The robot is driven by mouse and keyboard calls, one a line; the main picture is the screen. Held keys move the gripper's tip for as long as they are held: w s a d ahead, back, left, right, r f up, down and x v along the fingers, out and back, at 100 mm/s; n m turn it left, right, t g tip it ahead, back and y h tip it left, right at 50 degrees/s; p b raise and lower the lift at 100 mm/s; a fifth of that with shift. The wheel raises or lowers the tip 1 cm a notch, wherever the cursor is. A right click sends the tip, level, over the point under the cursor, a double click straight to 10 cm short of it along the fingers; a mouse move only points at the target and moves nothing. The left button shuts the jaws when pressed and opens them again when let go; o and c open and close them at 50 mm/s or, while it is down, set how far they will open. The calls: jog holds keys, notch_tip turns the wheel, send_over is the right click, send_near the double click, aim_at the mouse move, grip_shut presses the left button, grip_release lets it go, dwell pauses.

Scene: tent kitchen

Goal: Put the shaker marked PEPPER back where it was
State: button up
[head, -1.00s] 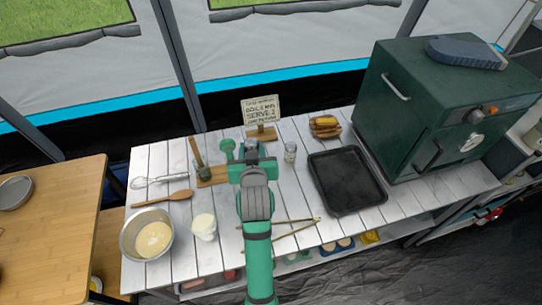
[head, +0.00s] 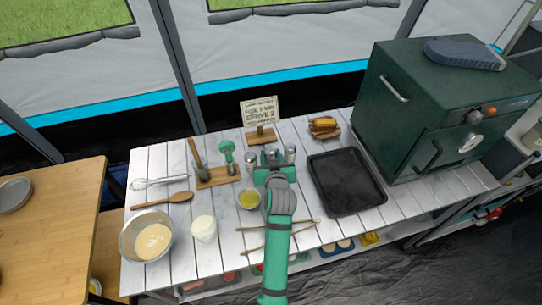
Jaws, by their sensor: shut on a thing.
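My gripper (head: 272,164) is shut, low at the back middle of the white slatted table. A small grey-topped shaker (head: 271,151) shows between its fingers, mostly hidden by them. A second shaker (head: 251,158) stands just left of the gripper, and a third shaker (head: 290,153) stands just right of it. The three are roughly in a row. No marking on any of them can be read at this size, and I cannot tell whether the held one touches the table.
A sign on a wooden base (head: 262,125) stands behind. A wooden stand (head: 218,176) with green and dark tools is at the left. A bowl of yellow liquid (head: 248,199) is near my arm. A black tray (head: 345,181) and green oven (head: 440,115) are at the right.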

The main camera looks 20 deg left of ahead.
jog(key=shift+f, duration=0.1)
jog(key=o, duration=0.8)
jog(key=v, duration=1.2)
